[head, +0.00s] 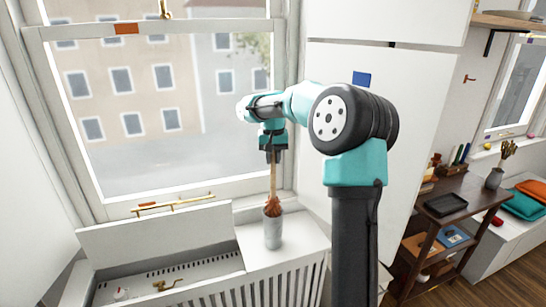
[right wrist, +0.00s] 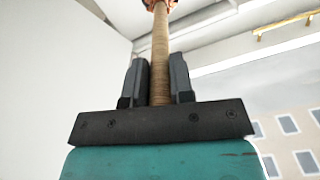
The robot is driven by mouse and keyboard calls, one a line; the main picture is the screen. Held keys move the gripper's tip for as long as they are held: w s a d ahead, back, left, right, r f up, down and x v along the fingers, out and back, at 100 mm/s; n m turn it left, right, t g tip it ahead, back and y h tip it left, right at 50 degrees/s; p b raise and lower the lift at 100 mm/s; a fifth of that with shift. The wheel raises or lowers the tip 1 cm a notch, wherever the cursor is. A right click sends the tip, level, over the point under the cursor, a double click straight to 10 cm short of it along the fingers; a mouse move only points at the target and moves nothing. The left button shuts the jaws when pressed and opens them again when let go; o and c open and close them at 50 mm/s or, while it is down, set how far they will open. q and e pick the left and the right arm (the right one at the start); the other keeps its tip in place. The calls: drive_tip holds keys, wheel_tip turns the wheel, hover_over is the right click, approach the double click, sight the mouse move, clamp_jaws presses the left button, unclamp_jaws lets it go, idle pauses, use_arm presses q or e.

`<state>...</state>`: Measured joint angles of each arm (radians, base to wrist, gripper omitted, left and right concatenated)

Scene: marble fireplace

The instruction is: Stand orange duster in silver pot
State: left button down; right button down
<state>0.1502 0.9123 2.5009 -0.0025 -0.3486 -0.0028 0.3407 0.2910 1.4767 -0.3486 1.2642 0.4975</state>
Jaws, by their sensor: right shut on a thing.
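The orange duster (head: 272,207) hangs head down, with its thin wooden handle pointing up. My right gripper (head: 273,152) is shut on the handle near its upper end. The silver pot (head: 273,233) stands upright on the white ledge directly below. The duster's head is at the pot's mouth, with its upper part showing above the rim; how far it reaches inside is hidden. In the right wrist view the handle (right wrist: 160,60) runs between my two fingers, and a bit of the orange head shows at the top edge. My left gripper is not in view.
The white ledge (head: 300,240) has some bare room right of the pot. Left of it is an open recess (head: 180,275) with brass fittings. A window (head: 160,110) is behind. A brown shelf unit (head: 470,215) with a black tray stands at the right.

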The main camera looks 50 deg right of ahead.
drive_tip(key=c, duration=0.9)
unclamp_jaws()
drive_tip(key=shift+r, duration=0.1)
wheel_tip(320, 180, up, 17)
drive_tip(key=shift+r, duration=0.1)
idle(1.0)
